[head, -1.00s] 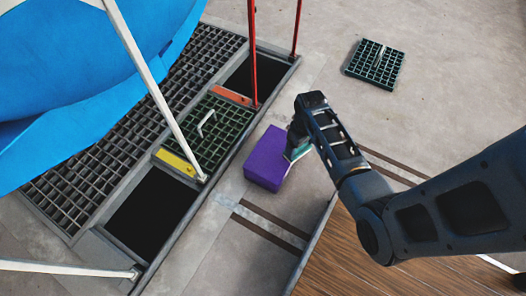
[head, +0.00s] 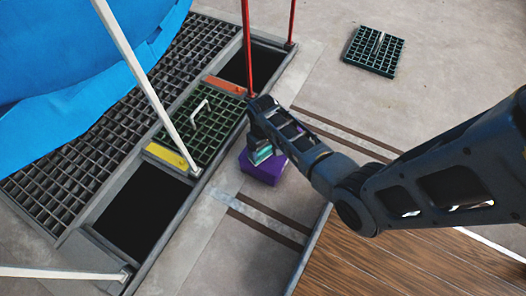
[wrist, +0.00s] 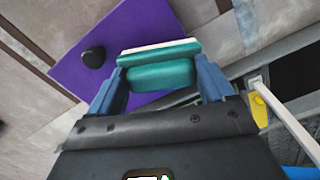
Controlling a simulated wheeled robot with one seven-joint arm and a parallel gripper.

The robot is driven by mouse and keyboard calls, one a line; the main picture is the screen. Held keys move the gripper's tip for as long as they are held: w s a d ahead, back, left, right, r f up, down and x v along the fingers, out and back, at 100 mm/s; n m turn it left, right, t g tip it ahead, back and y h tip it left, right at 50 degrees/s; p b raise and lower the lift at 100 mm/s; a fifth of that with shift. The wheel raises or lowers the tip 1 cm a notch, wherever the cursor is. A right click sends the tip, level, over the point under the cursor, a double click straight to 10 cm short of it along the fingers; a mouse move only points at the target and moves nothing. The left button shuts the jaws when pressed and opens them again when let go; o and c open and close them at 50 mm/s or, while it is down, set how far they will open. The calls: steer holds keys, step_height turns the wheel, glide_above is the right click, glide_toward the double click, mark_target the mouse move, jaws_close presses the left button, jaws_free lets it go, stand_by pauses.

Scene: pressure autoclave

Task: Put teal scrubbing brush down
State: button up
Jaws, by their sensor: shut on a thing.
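The teal scrubbing brush (wrist: 160,70) is between the two blue fingers of my gripper (wrist: 162,85) in the wrist view, with its pale edge facing away from the palm. My gripper is shut on it. In the head view the brush (head: 260,155) shows as a small teal patch under my gripper (head: 258,148), in front of a purple block (head: 264,174). In the wrist view the purple block (wrist: 140,30) lies beyond the brush and carries a dark round knob (wrist: 94,57). I cannot tell whether the brush touches the block.
A drain channel with a green grate (head: 208,128) and open dark pits (head: 143,215) runs left of the block. A red post (head: 247,50) and a white pole (head: 150,90) stand there. A loose grate (head: 374,51) lies on open floor. A wooden deck (head: 400,260) is at lower right.

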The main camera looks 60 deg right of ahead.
mark_target(263, 149)
steer(key=shift+f+b, duration=0.3)
steer(key=shift+f, duration=0.7)
steer(key=shift+f, duration=0.15)
steer(key=o, duration=1.2)
steer(key=shift+c, duration=0.2)
step_height(263, 149, up, 12)
steer(key=p, duration=0.6)
